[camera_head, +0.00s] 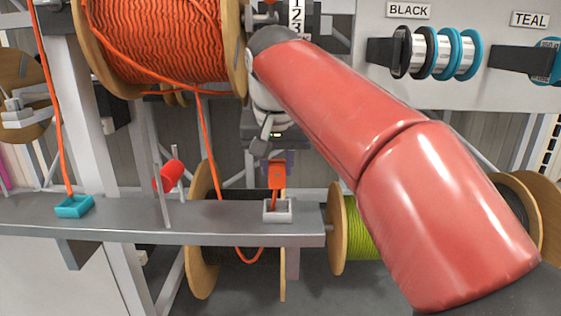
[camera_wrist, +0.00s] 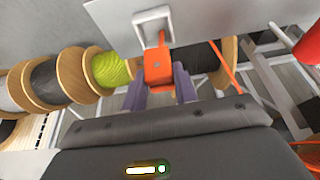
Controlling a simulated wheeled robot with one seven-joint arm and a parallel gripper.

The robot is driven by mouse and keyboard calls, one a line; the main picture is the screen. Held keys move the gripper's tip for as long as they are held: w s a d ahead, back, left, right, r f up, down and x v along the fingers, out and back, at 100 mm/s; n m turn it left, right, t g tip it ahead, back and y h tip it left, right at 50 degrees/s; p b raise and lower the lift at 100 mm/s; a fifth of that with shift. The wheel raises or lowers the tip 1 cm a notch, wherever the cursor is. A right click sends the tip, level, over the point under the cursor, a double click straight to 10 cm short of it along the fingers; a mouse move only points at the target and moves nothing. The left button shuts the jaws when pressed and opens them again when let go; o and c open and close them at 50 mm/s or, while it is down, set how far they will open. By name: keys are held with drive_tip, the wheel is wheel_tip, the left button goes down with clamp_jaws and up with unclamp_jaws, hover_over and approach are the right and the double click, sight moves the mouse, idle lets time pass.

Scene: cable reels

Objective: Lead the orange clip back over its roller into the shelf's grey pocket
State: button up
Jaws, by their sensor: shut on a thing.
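My gripper (camera_head: 276,168) is shut on the orange clip (camera_head: 277,177), which appears just above the grey pocket (camera_head: 284,216) in the head view. In the wrist view, the clip (camera_wrist: 157,70) sits between my purple fingers (camera_wrist: 160,88), with the pale pocket (camera_wrist: 139,20) just beyond it. The clip looks outside the pocket; the exact gap is unclear. Its orange cord (camera_head: 206,135) comes down from the big orange reel (camera_head: 160,40), passes behind the shelf, and hangs in a loop below it. The red roller (camera_head: 168,176) stands left of the cord, apart from it.
The grey shelf (camera_head: 130,218) runs across the front. A teal pocket (camera_head: 74,207) on its left has another orange cord in it. A dark reel (camera_head: 205,260) and a lime reel (camera_head: 358,228) stand behind and below. Small spools (camera_head: 440,52) hang at upper right.

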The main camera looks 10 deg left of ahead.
sight(277, 184)
drive_tip(key=shift+f+b, duration=2.55)
drive_tip(key=shift+f, duration=0.4)
drive_tip(key=o, duration=1)
drive_tip(key=shift+o, duration=0.2)
drive_tip(key=p+v, duration=0.2)
drive_tip(key=v, duration=0.5)
drive_tip(key=shift+s+r, duration=0.15)
drive_tip(key=shift+r, duration=0.2)
